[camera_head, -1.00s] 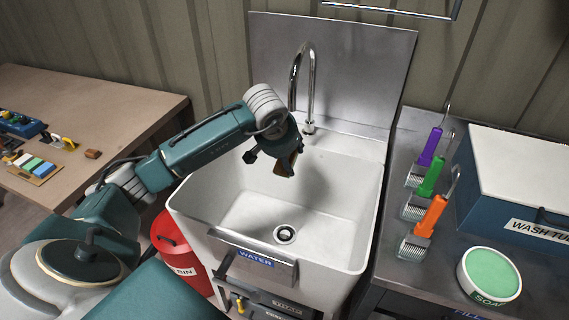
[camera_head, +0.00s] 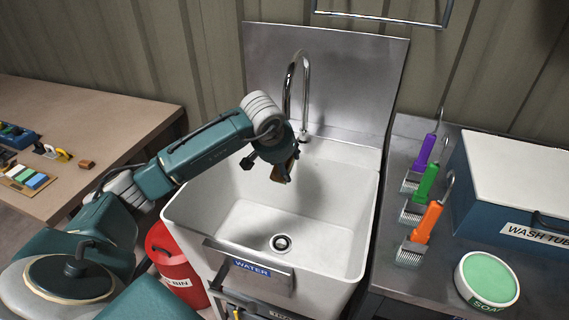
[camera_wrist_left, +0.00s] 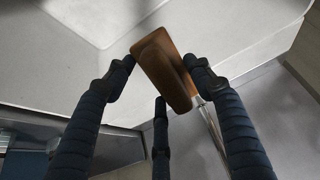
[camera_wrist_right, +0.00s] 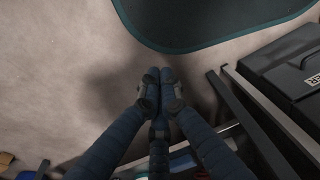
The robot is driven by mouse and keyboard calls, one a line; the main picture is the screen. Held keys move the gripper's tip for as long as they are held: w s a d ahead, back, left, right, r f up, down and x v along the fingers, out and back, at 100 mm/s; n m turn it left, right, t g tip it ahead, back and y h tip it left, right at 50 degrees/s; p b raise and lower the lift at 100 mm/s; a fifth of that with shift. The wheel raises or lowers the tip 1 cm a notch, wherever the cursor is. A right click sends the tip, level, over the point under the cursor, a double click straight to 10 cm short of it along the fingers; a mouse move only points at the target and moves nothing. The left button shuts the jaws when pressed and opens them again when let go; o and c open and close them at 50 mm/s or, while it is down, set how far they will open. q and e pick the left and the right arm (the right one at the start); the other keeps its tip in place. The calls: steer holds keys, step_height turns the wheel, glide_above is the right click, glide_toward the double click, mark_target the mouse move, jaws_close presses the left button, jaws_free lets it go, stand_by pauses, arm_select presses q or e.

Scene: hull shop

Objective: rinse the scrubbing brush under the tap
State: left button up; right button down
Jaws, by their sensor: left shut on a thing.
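The scrubbing brush (camera_head: 290,169) shows as a brown wooden block, partly hidden by my left gripper (camera_head: 285,172). In the left wrist view the brush (camera_wrist_left: 166,72) is held between the fingertips; I cannot make out its bristles. My left gripper holds it above the white sink basin (camera_head: 330,215), in front of and below the curved chrome tap (camera_head: 304,85). No water stream is visible. My right gripper (camera_wrist_right: 160,84) shows only in the right wrist view, with its fingertips together and nothing seen between them.
The WATER bar (camera_head: 250,268) is on the sink's front. A red bin (camera_head: 172,262) and wooden table (camera_head: 90,130) are left.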

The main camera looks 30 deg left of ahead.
steer(key=w+a+r+y, duration=0.2)
steer(key=w+a+r, duration=0.2)
steer(key=w+a, duration=0.3)
steer(key=w+a+r+y, duration=0.1)
steer(key=w+a+r, duration=0.3)
steer(key=w+a, duration=0.35)
steer(key=w+a+r+n+y, duration=0.2)
steer(key=w+a+r+y, duration=0.1)
steer(key=a+r, duration=0.9)
steer(key=s+a+r+n+g, duration=0.25)
steer(key=a+r, duration=0.25)
steer(key=r, duration=0.3)
steer(key=s+a+r+n+g+y, duration=0.1)
steer(key=s+a+r+n+g, duration=0.1)
steer(key=s+a+r+n, duration=0.5)
steer(key=a+r+g, duration=0.2)
steer(key=a+r, duration=0.2)
steer(key=r, duration=0.6)
steer(key=w+r+n+t+h, duration=0.1)
steer(key=r+n, duration=0.1)
steer(key=w+r+n+t, duration=0.1)
steer(key=w+r+n, duration=0.1)
steer(key=w+a+r+n+t+h, duration=0.1)
steer(key=r+n, duration=0.1)
steer(key=n, duration=0.1)
steer(key=shift+w+r+t+h, duration=0.25)
steer(key=shift+w+h, duration=0.05)
steer(key=shift+f, duration=2.7)
steer(key=shift+f, duration=0.1)
